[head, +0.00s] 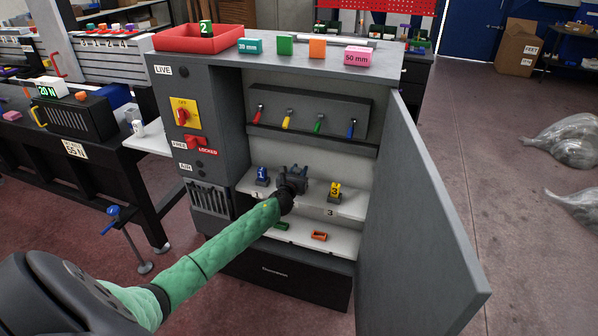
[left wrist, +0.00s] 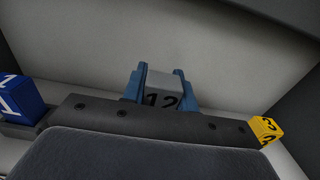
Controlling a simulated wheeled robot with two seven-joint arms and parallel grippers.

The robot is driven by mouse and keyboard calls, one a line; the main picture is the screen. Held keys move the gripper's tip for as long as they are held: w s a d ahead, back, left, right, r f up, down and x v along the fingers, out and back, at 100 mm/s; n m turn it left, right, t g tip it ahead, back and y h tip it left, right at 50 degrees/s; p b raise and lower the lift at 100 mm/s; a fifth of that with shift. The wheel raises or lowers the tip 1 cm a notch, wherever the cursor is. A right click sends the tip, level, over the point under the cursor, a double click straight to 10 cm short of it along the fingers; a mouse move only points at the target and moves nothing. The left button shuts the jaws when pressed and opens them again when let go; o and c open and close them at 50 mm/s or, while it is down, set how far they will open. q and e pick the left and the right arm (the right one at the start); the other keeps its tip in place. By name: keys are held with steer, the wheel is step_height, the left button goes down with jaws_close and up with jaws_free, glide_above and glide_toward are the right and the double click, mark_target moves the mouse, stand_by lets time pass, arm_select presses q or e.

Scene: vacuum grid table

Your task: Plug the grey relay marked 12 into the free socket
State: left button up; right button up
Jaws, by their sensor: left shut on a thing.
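The grey relay marked 12 (left wrist: 163,92) is between the two blue fingers of my left gripper (left wrist: 160,88) in the left wrist view. The gripper is shut on it. In the head view my left gripper (head: 293,178) is inside the open cabinet, above the middle of the upper shelf, and the relay cannot be made out. A blue relay marked 1 (head: 262,174) stands left of the gripper; it also shows in the left wrist view (left wrist: 22,100). A yellow relay marked 3 (head: 335,189) stands to the right. The middle socket is hidden behind my gripper and arm.
The cabinet door (head: 415,210) stands open on the right. A row of coloured levers (head: 305,120) is above the shelf. A green piece (head: 281,226) and an orange piece (head: 318,236) lie on the lower shelf. A red tray (head: 198,38) and several blocks are on top.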

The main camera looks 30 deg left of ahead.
steer(key=shift+s+f, duration=0.15)
steer(key=shift+w+r, duration=0.3)
steer(key=shift+w, duration=0.4)
steer(key=shift+s+f, duration=0.1)
steer(key=shift+s, duration=0.1)
arm_select(q)
steer(key=shift+f, duration=0.1)
arm_select(e)
steer(key=shift+s, duration=0.2)
stand_by(0.7)
